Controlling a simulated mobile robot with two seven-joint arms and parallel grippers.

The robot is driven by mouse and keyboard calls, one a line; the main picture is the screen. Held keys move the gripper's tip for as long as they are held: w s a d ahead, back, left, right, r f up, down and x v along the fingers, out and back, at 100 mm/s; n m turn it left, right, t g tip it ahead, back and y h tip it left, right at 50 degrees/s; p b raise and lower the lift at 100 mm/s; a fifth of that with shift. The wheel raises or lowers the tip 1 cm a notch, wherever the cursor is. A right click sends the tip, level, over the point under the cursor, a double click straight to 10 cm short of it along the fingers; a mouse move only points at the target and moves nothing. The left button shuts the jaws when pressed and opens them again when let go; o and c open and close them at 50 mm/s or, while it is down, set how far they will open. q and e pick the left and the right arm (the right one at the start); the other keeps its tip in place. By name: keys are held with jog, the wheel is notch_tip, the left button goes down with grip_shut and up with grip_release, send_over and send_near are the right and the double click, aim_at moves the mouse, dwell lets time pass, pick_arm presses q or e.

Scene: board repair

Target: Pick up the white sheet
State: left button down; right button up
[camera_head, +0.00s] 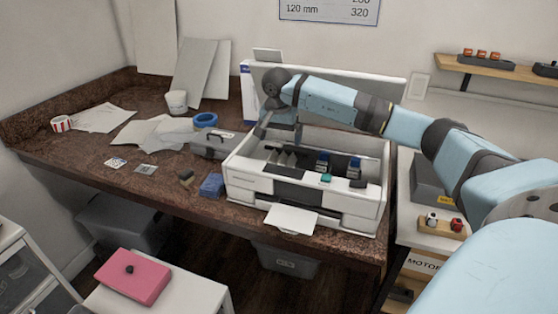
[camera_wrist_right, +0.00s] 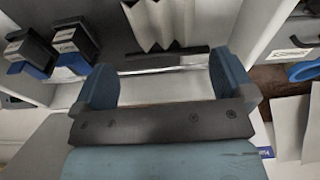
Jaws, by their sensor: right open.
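A white pleated sheet (camera_wrist_right: 160,22) stands inside the open printer, seen at the top of the right wrist view. In the head view pale folded pieces (camera_head: 285,158) show inside the open white printer (camera_head: 240,170). Another flat white sheet (camera_head: 291,219) lies on the printer's front tray. I cannot tell which sheet the task means. My right gripper (camera_head: 280,130) points down over the back left of the printer. In the right wrist view its blue fingers (camera_wrist_right: 165,78) are apart with nothing held between them; the pleated sheet is beyond them. My left gripper is not in view.
Black-and-blue cartridges (camera_wrist_right: 72,45) stand beside the pleated sheet inside the printer, whose walls surround them. Left of the printer are a grey box (camera_head: 212,145), blue tape (camera_head: 205,119) and loose papers (camera_head: 150,132). The brown desk (camera_head: 75,150) has bare room at the left.

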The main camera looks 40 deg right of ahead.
aim_at(280, 157)
jog(key=f, duration=0.5)
jog(key=w+d+f, duration=0.1)
jog(key=f, duration=0.1)
jog(key=shift+f, duration=0.4)
jog(key=shift+s+a, duration=0.1)
jog(key=c, duration=0.6)
